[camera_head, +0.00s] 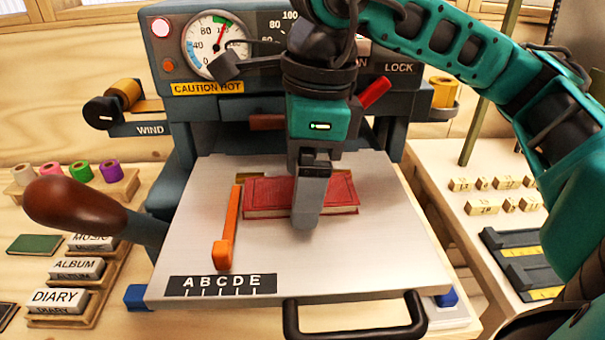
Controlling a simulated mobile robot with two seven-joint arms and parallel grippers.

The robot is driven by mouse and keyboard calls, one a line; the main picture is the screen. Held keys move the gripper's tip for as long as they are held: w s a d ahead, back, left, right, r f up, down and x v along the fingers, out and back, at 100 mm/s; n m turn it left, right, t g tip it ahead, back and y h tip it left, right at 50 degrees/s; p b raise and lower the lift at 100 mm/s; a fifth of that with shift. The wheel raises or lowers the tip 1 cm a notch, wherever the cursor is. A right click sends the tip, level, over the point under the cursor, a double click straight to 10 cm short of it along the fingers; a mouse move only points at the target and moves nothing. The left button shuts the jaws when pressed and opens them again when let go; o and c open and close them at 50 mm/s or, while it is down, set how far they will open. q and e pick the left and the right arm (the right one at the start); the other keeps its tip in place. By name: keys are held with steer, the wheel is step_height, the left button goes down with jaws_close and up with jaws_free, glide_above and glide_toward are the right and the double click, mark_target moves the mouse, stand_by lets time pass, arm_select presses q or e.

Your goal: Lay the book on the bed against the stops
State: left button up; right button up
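The red book (262,194) lies flat on the grey metal bed (190,235) of the press. An orange stop bar (228,228) stands along the book's left side; the book's left edge is very close to it, and I cannot tell whether they touch. A brass-coloured strip (248,180) shows at the book's back edge. My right gripper (306,215) points down over the middle of the book and hides part of it. Its fingers are seen edge-on, so their opening and any contact with the book are unclear. My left gripper is out of view.
The press with a gauge (216,45) rises behind the bed. A brown lever knob (75,203) sticks out left, and a black handle (352,332) is at the bed's front. Labelled blocks (58,298) stand left; brass type pieces (482,206) lie right.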

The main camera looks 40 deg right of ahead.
steer(key=shift+r+p, duration=0.3)
steer(key=shift+r, duration=0.25)
step_height(320, 180, up, 11)
steer(key=d+p, duration=0.1)
steer(key=p, duration=0.1)
steer(key=shift+s, duration=0.35)
steer(key=shift+d, duration=0.1)
